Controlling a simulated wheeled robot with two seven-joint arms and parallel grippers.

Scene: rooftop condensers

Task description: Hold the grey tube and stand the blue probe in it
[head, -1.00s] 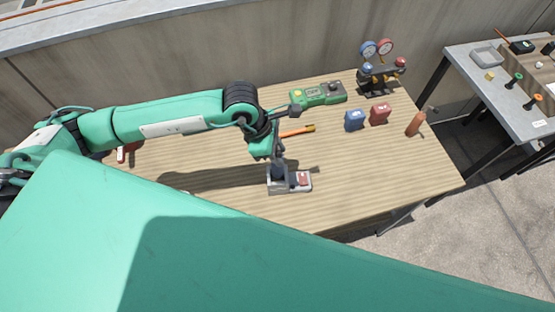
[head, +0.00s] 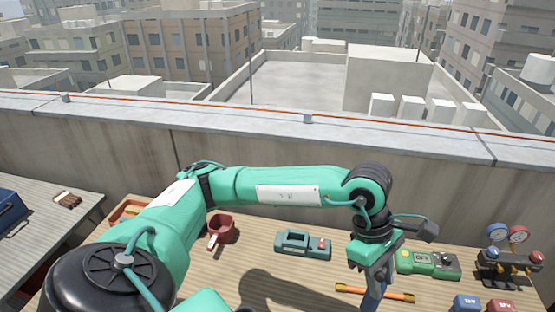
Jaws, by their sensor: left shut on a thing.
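My left gripper (head: 374,272) points down over the wooden workbench, in the lower right of the head view. It is shut on a slate-blue upright piece (head: 372,299), which looks like the blue probe. The lower end of this piece is cut off by the bottom edge of the picture, so I cannot see what it touches. I cannot make out the grey tube in this view. My right gripper is out of view.
An orange-and-black rod (head: 396,295) lies beside the gripper.

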